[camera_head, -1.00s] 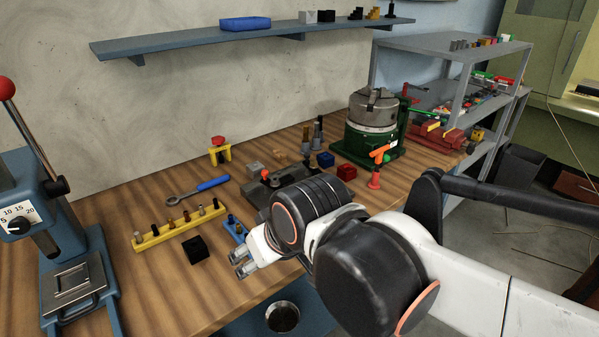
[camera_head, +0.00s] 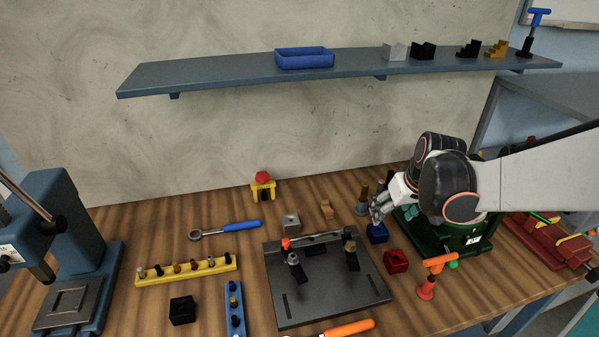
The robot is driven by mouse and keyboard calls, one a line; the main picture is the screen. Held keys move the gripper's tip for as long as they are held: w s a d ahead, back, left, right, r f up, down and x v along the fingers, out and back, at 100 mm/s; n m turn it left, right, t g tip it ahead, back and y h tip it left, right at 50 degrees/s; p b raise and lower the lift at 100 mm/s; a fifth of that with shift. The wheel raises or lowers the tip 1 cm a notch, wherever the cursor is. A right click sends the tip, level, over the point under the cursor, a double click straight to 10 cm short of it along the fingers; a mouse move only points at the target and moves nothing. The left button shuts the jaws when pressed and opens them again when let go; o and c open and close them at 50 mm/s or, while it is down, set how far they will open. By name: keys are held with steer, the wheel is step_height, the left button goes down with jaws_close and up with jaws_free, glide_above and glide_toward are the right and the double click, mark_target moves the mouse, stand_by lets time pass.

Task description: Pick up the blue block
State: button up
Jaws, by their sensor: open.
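The blue block (camera_head: 377,233) is a small dark-blue cube on the wooden workbench, behind the red block and right of the grey fixture plate. My gripper (camera_head: 377,213) is just above and behind the blue block in the picture, with its fingers pointing down and left. The fingers are small in the view, and nothing shows held between them. I cannot tell whether a fingertip touches the block. My arm comes in from the right and covers much of the green-based chuck.
A red block (camera_head: 396,261) sits in front of the blue one. A grey fixture plate (camera_head: 325,292) lies to the left, and a green machine base (camera_head: 470,238) stands to the right. An orange-handled red tool (camera_head: 427,288) stands nearby. A wall shelf (camera_head: 220,77) hangs above.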

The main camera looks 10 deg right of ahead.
mark_target(377, 230)
steer(key=b+x, duration=0.2)
steer(key=x, duration=0.2)
steer(key=b+x, duration=0.2)
steer(key=x, duration=0.3)
steer(key=b+x, duration=0.2)
steer(key=x, duration=0.3)
steer(key=shift+w+d+r, duration=0.1)
steer(key=shift+w+d, duration=0.1)
steer(key=shift+d, duration=0.2)
steer(key=shift+r, duration=0.1)
steer(key=c, duration=1.3)
